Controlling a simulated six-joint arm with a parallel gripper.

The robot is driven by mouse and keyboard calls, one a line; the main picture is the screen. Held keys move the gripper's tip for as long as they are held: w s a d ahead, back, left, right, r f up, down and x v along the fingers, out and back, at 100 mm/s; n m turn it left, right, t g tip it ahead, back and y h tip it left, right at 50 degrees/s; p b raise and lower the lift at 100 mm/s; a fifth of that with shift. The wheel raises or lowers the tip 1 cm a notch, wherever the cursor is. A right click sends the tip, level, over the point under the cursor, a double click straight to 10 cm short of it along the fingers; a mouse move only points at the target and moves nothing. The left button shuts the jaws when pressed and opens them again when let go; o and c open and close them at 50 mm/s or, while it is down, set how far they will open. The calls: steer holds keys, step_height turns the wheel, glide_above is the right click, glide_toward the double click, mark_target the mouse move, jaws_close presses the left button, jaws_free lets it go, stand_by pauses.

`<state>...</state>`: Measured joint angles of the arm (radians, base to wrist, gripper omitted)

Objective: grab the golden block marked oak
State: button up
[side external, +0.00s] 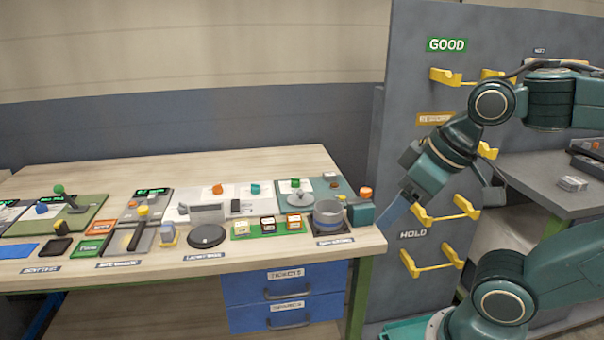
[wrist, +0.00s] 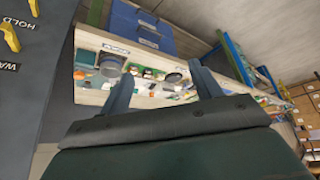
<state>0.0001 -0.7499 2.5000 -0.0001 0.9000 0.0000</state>
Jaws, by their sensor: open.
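A green tray (side external: 253,234) on the wooden bench holds a row of small labelled blocks: a left block (side external: 241,226), a middle block (side external: 268,225) and a right block (side external: 294,223). Their labels are too small to read, so I cannot tell which one is marked oak. In the wrist view the blocks are tiny and unclear, lying between my fingers. My gripper (side external: 392,214) is open and empty beyond the bench's right end, apart from the blocks. Its two fingers also show spread in the wrist view (wrist: 164,86).
A grey round cup (side external: 328,218) and a teal box (side external: 361,213) stand between the tray and my gripper. A black round pad (side external: 206,236) lies left of the tray. A grey panel with yellow hooks (side external: 433,260) rises at the right.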

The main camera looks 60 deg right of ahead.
steer(key=w+d+r+m+g, duration=0.1)
steer(key=w+d+r+m, duration=0.15)
steer(key=w+m, duration=0.55)
steer(key=m+g, duration=0.5)
steer(key=m, duration=1.4)
glide_above(294, 217)
step_height(294, 217, down, 12)
steer(key=shift+f+m, duration=0.15)
steer(key=shift+m, duration=0.15)
steer(key=shift+f, duration=4.3)
